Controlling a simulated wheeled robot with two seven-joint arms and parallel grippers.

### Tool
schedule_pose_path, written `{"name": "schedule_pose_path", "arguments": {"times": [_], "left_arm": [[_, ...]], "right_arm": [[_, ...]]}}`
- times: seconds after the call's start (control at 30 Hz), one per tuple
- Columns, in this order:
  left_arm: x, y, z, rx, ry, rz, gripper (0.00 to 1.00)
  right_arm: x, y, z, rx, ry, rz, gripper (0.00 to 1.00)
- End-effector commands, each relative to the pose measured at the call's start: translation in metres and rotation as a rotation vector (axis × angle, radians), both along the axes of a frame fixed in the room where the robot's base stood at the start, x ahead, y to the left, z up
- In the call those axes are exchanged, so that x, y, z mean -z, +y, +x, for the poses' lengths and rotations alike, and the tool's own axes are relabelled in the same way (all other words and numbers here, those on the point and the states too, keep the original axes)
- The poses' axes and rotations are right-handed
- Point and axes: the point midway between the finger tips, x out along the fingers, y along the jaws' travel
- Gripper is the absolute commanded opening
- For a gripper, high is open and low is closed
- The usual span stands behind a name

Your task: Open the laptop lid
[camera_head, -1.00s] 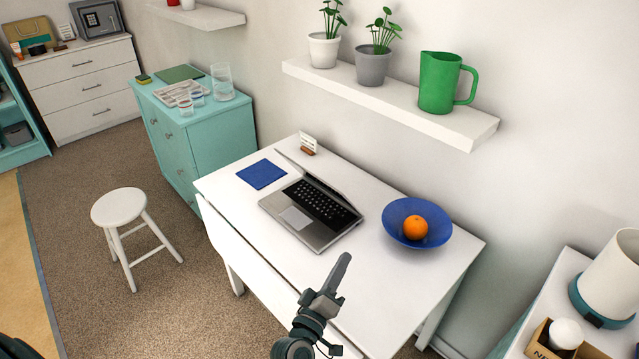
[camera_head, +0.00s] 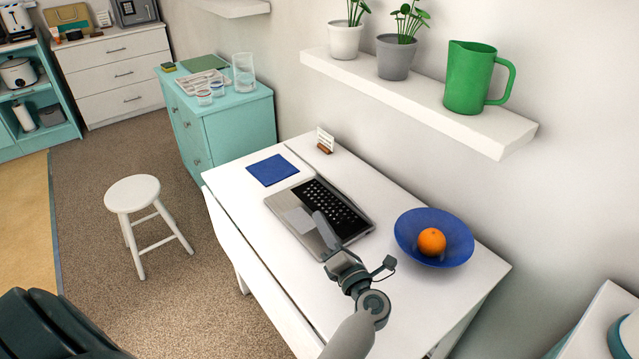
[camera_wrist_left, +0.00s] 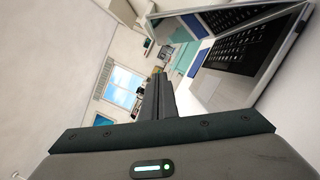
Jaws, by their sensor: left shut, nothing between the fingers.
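The grey laptop (camera_head: 297,218) sits on the white table, its black keyboard and touchpad uncovered. In the head view its lid shows at most as a thin edge along the back, so its angle is hard to judge. In the left wrist view the laptop (camera_wrist_left: 235,52) is at the upper right, with keyboard and a framed panel that looks like the raised lid. My left gripper (camera_head: 321,220) is shut and empty, its fingers in front of the laptop's front right part. I cannot tell whether they touch it. The fingers also show in the left wrist view (camera_wrist_left: 158,90). My right gripper is out of view.
A blue bowl (camera_head: 405,245) with an orange (camera_head: 431,241) stands right of the laptop. A blue mat (camera_head: 272,170) lies to the left, and a small card holder (camera_head: 325,141) stands behind. A wall shelf (camera_head: 430,105) with plants and a green jug hangs above the table.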

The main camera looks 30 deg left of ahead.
Motion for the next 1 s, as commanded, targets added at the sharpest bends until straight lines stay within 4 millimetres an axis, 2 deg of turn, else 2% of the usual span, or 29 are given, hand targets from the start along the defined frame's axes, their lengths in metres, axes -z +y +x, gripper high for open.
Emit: {"name": "schedule_pose_path", "arguments": {"times": [0.37,0.57,0.93,1.0], "left_arm": [[-0.003,0.009,0.006,0.001,0.001,0.005,0.00],[-0.006,0.030,0.020,0.000,0.001,0.006,0.00],[-0.015,0.083,0.056,0.001,0.000,0.006,0.00],[-0.022,0.079,0.065,0.003,-0.003,0.003,0.00]], "right_arm": [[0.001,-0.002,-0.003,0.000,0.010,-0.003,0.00],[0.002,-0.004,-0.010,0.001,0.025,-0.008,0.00],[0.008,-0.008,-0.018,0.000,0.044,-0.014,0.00],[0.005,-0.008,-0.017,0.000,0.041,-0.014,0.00]]}}
